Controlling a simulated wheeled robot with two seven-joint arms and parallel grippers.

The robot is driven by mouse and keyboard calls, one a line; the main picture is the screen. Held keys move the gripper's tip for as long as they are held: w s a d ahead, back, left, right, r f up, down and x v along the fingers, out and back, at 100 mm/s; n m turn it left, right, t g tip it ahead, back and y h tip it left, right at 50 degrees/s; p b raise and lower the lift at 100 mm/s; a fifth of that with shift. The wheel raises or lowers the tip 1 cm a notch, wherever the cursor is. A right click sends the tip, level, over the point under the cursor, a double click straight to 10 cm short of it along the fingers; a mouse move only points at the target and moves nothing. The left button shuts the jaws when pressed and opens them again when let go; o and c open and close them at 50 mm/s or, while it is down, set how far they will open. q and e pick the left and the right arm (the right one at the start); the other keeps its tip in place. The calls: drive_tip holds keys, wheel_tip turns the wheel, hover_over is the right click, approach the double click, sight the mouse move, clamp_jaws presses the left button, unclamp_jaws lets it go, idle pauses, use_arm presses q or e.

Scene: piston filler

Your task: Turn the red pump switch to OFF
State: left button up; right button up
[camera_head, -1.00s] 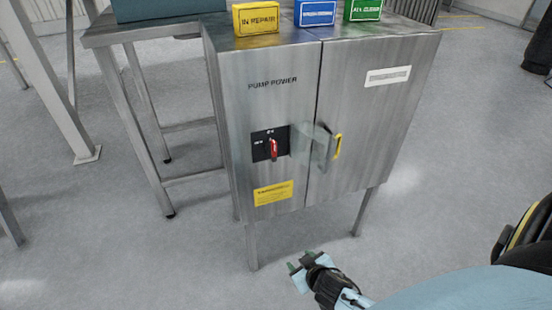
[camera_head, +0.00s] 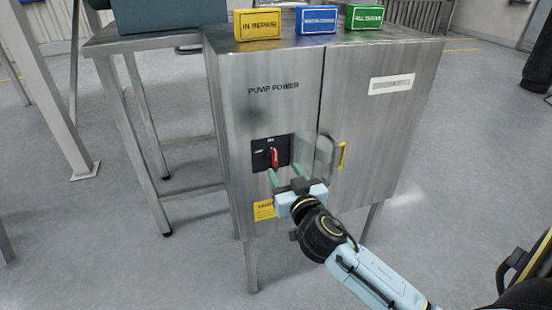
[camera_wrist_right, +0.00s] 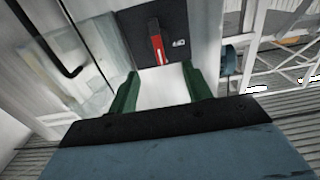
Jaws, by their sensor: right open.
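The red pump switch (camera_head: 274,157) sits on a black plate (camera_head: 259,160) on the steel cabinet's front, below the words PUMP POWER. Its handle looks close to upright in the head view. It also shows in the right wrist view (camera_wrist_right: 157,48), ahead of the fingers. A clear cover (camera_head: 325,153) stands swung open to the right of the plate. My right gripper (camera_head: 286,176) is open and empty, with its green fingers pointing at the plate just below the switch. In the wrist view the fingers are spread either side of and short of the switch. My left gripper is not in view.
The steel cabinet (camera_head: 385,125) has a yellow handle (camera_head: 341,155) right of the cover. A yellow label (camera_head: 264,210) is partly hidden by my gripper. Yellow (camera_head: 257,25), blue (camera_head: 316,20) and green (camera_head: 364,17) signs stand on top. A steel table adjoins at left.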

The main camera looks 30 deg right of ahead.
sight(276, 157)
drive_tip(key=x, duration=0.6)
drive_tip(key=shift+b, duration=0.3)
drive_tip(key=shift+w+d, duration=0.1)
drive_tip(key=shift+w, duration=0.55)
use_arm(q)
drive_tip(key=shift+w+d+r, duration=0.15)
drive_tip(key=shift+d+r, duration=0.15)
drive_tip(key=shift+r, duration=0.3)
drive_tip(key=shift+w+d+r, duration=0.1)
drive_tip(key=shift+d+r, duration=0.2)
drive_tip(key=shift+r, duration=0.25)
use_arm(e)
drive_tip(key=shift+w, duration=0.15)
drive_tip(key=c, duration=0.9)
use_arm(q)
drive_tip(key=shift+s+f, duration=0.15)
